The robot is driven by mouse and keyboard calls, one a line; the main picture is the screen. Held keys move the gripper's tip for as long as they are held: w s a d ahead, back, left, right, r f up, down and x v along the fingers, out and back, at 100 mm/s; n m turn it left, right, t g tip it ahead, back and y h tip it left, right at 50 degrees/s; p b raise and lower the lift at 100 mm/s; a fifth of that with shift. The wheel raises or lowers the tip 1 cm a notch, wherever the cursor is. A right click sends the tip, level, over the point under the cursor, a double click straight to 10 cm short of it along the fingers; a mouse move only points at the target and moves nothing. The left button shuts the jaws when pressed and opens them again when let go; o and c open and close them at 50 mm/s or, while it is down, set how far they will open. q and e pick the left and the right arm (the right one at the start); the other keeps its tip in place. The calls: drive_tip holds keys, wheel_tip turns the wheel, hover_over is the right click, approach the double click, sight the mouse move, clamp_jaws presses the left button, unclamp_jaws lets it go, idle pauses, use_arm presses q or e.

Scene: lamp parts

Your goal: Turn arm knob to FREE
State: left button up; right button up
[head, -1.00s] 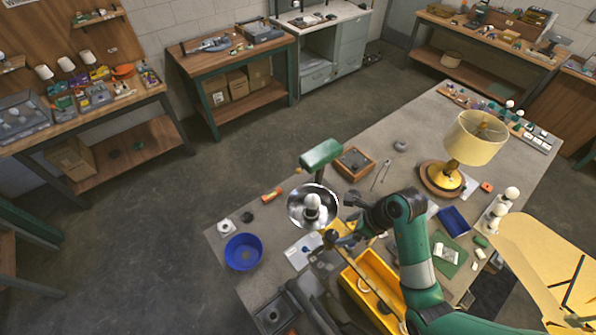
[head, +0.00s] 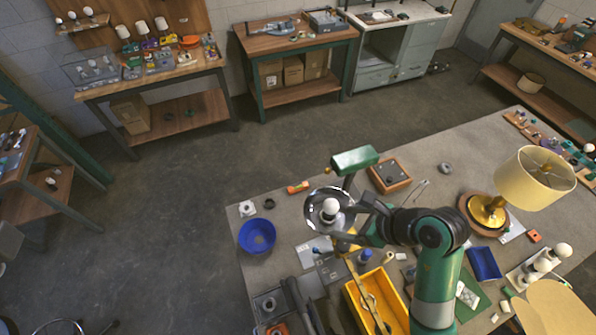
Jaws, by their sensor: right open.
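A silver round reflector (head: 314,214) with a white bulb (head: 330,207) sits at the middle of the bench, in front of a green box-shaped head (head: 355,160) on a post. My right gripper (head: 354,222) is open beside the reflector's right edge, its dark fingers spread either side of a yellow part (head: 344,241). A long brass-coloured bar (head: 366,297) runs down from there over a yellow tray. I cannot make out the arm knob or any FREE marking; the fingers and wrist may hide it. Whether the fingers touch anything is unclear. My left gripper is not in view.
A blue bowl (head: 257,236) stands left of the reflector. The yellow tray (head: 402,312) lies below my right arm. A lamp with a cream shade (head: 535,180) stands at the right. A wooden box (head: 389,175) is behind.

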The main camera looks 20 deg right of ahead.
drive_tip(key=w+a+r+n+t+y, duration=0.1)
drive_tip(key=a+r+y, duration=0.3)
drive_tip(key=r, duration=0.6)
drive_tip(key=w+a+r+n+t+y, duration=0.1)
drive_tip(key=a+r+n+t+y, duration=0.1)
drive_tip(key=a+r, duration=0.6)
wheel_tip(320, 180, up, 2)
drive_tip(key=shift+r+t+y, duration=0.25)
drive_tip(key=shift+t+y, duration=0.35)
drive_tip(key=shift+y, duration=0.6)
